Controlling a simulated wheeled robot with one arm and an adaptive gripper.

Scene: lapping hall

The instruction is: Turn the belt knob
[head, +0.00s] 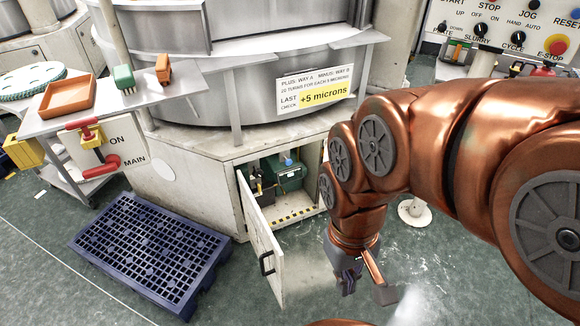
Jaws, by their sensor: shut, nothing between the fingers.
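The cabinet under the round machine stands open. Inside it is a dark green unit (286,177) with a small blue part (288,162) on top; I cannot tell whether this is the belt knob. No knob labelled as the belt knob can be made out. The cabinet door (262,248) is swung out toward me and has a dark handle (267,263). My gripper (348,284) points down in front of the cabinet, right of the door. It is shut and empty, apart from the door and the green unit.
A blue pallet (150,250) lies on the floor left of the door. A trolley (75,180) and a shelf with an orange tray (68,95) stand at left. A control panel (505,25) is at upper right.

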